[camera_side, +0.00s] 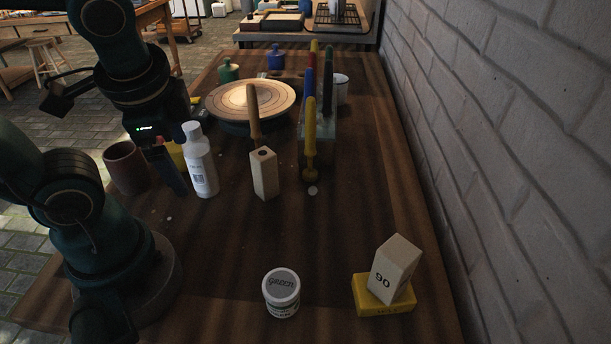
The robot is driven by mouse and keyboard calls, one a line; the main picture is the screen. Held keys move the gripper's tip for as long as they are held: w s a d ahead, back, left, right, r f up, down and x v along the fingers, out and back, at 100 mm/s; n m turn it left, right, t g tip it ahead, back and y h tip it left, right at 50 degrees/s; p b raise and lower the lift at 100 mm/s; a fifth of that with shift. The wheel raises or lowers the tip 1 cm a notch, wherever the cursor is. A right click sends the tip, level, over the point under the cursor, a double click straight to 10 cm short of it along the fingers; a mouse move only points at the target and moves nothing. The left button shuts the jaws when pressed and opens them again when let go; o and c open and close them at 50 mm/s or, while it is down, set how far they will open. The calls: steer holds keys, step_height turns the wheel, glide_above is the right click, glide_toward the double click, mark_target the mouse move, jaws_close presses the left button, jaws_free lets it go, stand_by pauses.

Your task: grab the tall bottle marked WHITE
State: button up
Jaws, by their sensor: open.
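A tall white bottle (201,168) with a white cap stands upright on the wooden table, left of the middle. Small dark print shows on its side, but I cannot read it. My gripper (178,180) is low, just left of the bottle, pointing down and open. One dark finger shows close to the bottle's left side. The other finger is not clearly visible, and I cannot tell whether either touches the bottle.
A brown cup (126,168) stands left of my gripper, with something yellow behind the finger. A wooden block (264,176) stands right of the bottle. Behind are a round turntable (222,103) and upright coloured tools (310,140). A jar (281,291) stands in front. A brick wall bounds the right.

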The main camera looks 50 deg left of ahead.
steer(key=w+a+r+m+g+y, duration=0.1)
steer(key=w+a+m+g+y, duration=0.1)
steer(key=a+m+g+y, duration=0.3)
steer(key=m+t+y, duration=0.2)
steer(key=m+y, duration=0.3)
steer(key=m, duration=0.1)
glide_above(206, 164)
steer(key=d, duration=0.1)
steer(key=shift+w+d+f, duration=0.1)
steer(key=shift+d+f, duration=0.1)
steer(key=shift+f, duration=0.4)
steer(key=shift+d+f+m, duration=0.15)
steer(key=shift+f+m, duration=0.25)
steer(key=shift+f, duration=0.05)
steer(key=f, duration=0.7)
steer(key=shift+a+f, duration=0.3)
steer(key=shift+f, duration=0.1)
steer(key=shift+x, duration=3.4)
jaws_close()
